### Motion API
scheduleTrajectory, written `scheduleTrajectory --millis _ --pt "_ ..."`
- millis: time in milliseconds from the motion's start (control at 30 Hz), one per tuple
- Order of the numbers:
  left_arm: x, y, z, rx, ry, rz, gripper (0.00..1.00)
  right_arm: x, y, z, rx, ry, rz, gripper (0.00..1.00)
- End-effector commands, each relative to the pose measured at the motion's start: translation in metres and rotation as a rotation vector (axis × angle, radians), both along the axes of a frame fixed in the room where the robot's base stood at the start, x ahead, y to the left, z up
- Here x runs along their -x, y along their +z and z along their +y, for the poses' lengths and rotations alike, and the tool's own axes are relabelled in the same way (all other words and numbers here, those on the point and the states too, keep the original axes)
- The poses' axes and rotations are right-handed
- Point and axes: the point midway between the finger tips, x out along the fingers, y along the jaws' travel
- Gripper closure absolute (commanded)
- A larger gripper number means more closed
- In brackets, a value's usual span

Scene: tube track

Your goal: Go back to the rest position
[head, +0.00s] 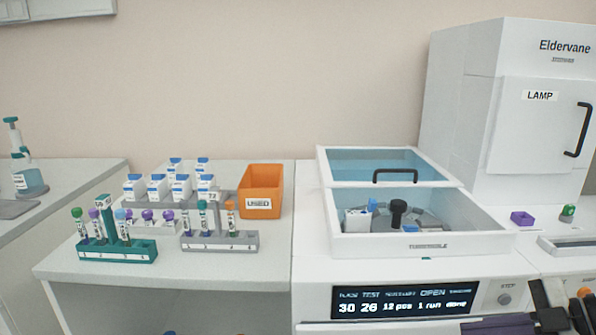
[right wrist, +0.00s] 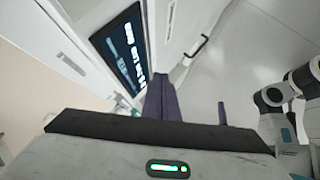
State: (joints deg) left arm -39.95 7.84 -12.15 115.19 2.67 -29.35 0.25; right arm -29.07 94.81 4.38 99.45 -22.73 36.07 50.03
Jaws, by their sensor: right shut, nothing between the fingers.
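My right gripper (head: 545,308) is at the bottom right of the head view, low in front of the white machine and partly cut off by the frame edge. In the right wrist view its dark purple fingers (right wrist: 162,97) are together with nothing between them. They point past the machine's display, touching nothing that I can make out. My left gripper is in neither view.
The white machine has an open lid (head: 385,165) and a lit display (head: 404,301). Left of it are a teal tube rack (head: 118,252), a grey tube rack (head: 220,241) and an orange bin (head: 262,186). A tall lamp cabinet (head: 510,100) stands at right.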

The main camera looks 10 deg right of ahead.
Motion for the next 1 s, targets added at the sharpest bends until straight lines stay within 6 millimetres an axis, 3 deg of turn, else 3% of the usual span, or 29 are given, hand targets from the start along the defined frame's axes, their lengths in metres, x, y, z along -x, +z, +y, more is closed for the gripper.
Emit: scheduleTrajectory --millis 267,467,567,700,900,1000 --pt "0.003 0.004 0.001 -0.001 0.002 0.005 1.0 0.027 -0.096 0.003 -0.256 -0.431 -0.056 1.0" --pt "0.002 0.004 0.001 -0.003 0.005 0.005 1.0 0.069 -0.172 0.032 -0.348 -0.74 0.041 1.0" --pt "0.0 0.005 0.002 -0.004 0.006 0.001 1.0 0.095 -0.206 0.062 -0.379 -0.874 0.134 1.0" --pt "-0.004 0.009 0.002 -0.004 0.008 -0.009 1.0 0.131 -0.241 0.117 -0.416 -1.013 0.298 1.0" --pt "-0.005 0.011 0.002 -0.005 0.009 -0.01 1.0 0.164 -0.26 0.186 -0.451 -1.094 0.487 1.0" --pt "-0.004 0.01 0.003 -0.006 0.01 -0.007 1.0 0.17 -0.261 0.203 -0.458 -1.104 0.532 1.0"
